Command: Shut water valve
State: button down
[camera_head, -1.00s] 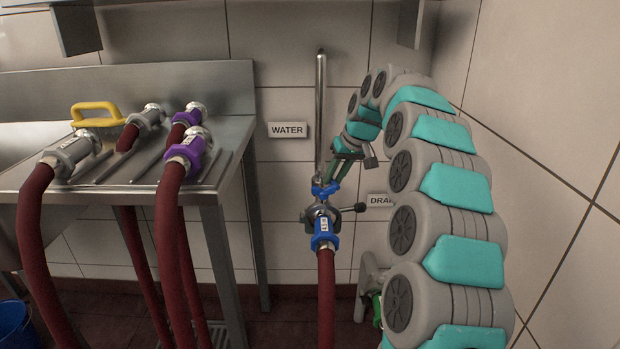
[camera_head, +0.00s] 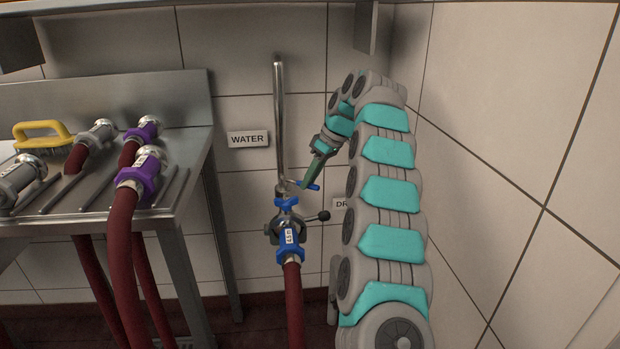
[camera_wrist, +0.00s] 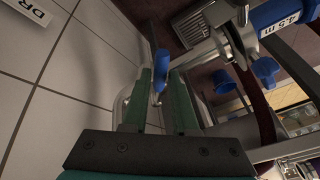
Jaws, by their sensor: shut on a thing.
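The steel water pipe (camera_head: 279,105) runs down the wall beside the WATER sign (camera_head: 248,139). At its foot is a small blue valve lever (camera_head: 313,187), pointing right. My gripper (camera_head: 302,187) comes down from the upper right, fingertips at this lever. In the wrist view the green fingers (camera_wrist: 161,92) are closed around the blue lever (camera_wrist: 161,62). A second blue handle (camera_head: 287,203) sits just below, above a blue hose coupling (camera_head: 289,244) with a red hose (camera_head: 294,300). The coupling also shows in the wrist view (camera_wrist: 270,14).
A black-knobbed lever (camera_head: 322,216) sticks out right of the fitting, near the partly hidden drain sign (camera_head: 341,205). A steel counter (camera_head: 195,145) at left carries purple and grey couplings and a yellow-handled brush (camera_head: 42,134). Tiled wall stands close on the right.

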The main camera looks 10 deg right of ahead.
dwell(0.3)
jog(key=c, duration=0.7)
grip_release()
jog(key=shift+a, duration=0.1)
